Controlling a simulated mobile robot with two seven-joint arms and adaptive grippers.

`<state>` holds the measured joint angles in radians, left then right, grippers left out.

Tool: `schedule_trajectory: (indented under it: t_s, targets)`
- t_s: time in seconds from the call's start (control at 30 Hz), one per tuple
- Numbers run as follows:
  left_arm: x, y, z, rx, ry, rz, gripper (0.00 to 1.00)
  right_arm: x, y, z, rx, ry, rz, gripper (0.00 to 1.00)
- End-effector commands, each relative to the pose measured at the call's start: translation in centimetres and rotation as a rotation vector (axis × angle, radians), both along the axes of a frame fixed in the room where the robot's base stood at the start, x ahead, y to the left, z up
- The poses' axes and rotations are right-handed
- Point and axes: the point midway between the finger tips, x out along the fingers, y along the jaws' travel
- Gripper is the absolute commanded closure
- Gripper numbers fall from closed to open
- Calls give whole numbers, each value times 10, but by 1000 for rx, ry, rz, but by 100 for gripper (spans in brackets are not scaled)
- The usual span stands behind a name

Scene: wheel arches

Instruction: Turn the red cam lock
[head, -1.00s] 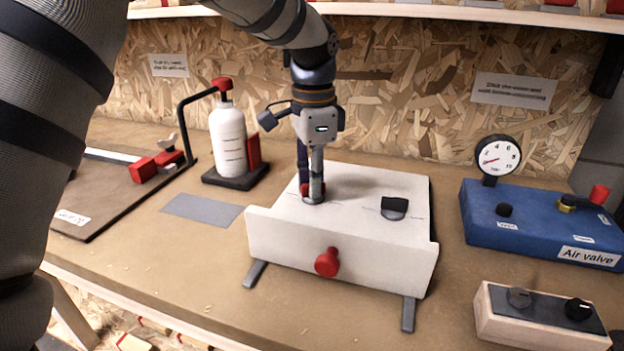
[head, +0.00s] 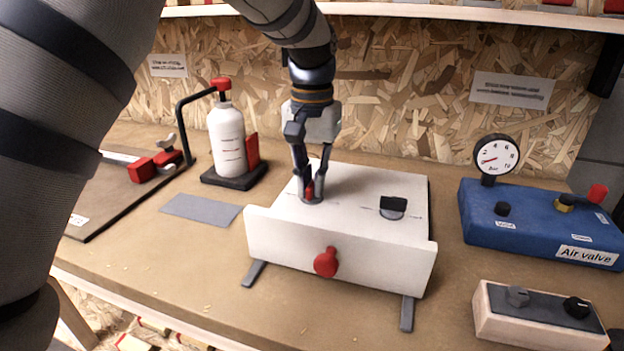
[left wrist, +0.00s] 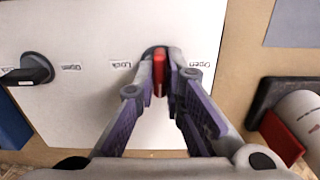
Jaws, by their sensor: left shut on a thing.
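The red cam lock (head: 310,190) sits on the top face of a white box (head: 350,190), toward its left side. My left gripper (head: 311,194) points down from above and is shut on the red cam lock. In the left wrist view the red cam lock (left wrist: 160,78) stands between the two fingertips (left wrist: 161,80), with a "Lock" label to its left and an "Open" label to its right. A black cam lock (head: 393,204) sits on the same face to the right. My right gripper is not in view.
A red knob (head: 326,262) sticks out of the box front. A white bottle (head: 227,138) on a dark base stands to the left. A blue air valve unit (head: 540,222) with a gauge (head: 496,156) and a small switch box (head: 538,316) stand to the right.

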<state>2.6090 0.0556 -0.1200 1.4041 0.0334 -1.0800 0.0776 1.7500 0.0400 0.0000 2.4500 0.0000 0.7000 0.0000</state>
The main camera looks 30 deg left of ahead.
Motion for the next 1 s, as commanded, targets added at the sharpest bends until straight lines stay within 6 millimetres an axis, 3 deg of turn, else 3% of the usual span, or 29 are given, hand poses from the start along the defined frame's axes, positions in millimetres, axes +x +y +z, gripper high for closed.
schedule_trajectory:
  t_s: [1.0]
  targets:
    - [0, 0, 0, 0, -1, 960, 100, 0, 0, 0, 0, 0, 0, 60]
